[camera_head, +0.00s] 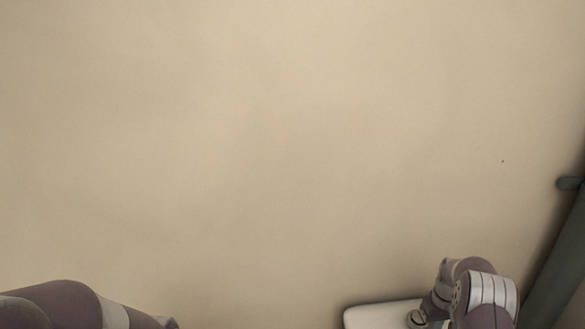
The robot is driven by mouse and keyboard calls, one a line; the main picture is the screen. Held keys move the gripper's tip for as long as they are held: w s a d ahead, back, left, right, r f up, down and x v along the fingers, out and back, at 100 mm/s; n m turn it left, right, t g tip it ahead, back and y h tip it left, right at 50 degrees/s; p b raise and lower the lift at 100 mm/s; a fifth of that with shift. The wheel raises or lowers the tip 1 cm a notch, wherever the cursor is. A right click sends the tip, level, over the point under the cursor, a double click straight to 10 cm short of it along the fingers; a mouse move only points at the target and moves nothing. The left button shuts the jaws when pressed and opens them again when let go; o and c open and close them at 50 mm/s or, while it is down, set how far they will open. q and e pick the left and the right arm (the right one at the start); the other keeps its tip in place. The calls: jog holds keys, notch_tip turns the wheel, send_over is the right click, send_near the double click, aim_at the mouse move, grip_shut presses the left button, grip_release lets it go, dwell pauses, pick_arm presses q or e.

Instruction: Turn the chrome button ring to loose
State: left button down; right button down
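The chrome button ring is not visible in the head view. The rounded corner and top edge of a white object (375,317) show at the bottom, right of centre; the rest of it is cut off by the frame. Links of my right arm stand at the bottom right, in front of part of the white object. Links of my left arm show at the bottom left corner. Neither gripper's fingers are in the picture, so I cannot see their state.
A plain beige wall (270,150) fills most of the view, with one small dark speck on it. A dark grey slanted post (560,262) with a short rounded stub (569,183) runs along the right edge, close to my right arm. The middle is clear.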

jog(key=shift+w+r, duration=0.1)
jog(key=shift+w, duration=0.15)
jog(key=shift+s+d, duration=0.1)
jog(key=shift+s, duration=0.05)
jog(key=shift+s, duration=0.2)
notch_tip(320, 180, up, 6)
jog(key=p, duration=0.3)
jog(key=shift+s+d+p, duration=0.1)
jog(key=shift+p, duration=0.3)
